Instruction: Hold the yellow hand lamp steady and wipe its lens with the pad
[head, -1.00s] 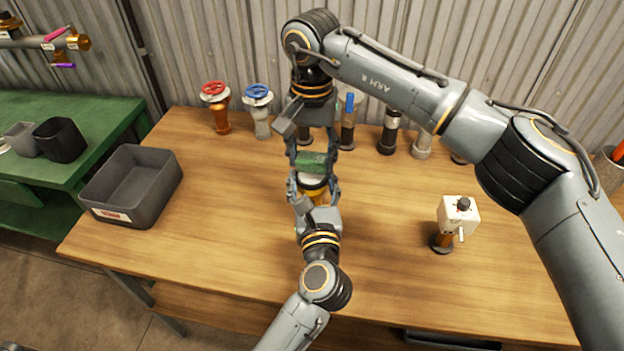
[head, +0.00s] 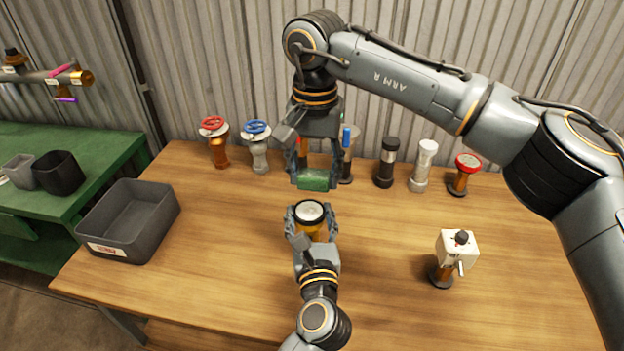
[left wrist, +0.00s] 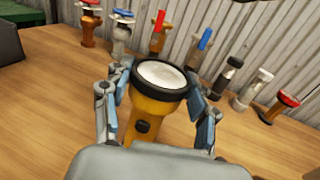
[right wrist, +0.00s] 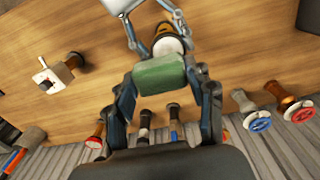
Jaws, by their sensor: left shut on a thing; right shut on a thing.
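The yellow hand lamp (head: 312,222) is upright with its pale round lens (head: 310,211) facing up; it also shows large in the left wrist view (left wrist: 158,108). My left gripper (head: 312,226) is shut on the lamp's body, one finger on each side. My right gripper (head: 315,172) is shut on a green pad (head: 314,180), which also shows in the right wrist view (right wrist: 159,80). The pad is apart from the lens, behind and above it in the head view. Whether the lamp's base touches the table is hidden.
Several valves and fittings, such as a red-wheeled one (head: 215,142) and a blue-wheeled one (head: 256,145), line the table's back edge. A grey bin (head: 128,220) stands at left. A white-headed fitting (head: 456,248) stands at right. The wooden table (head: 390,290) is otherwise clear.

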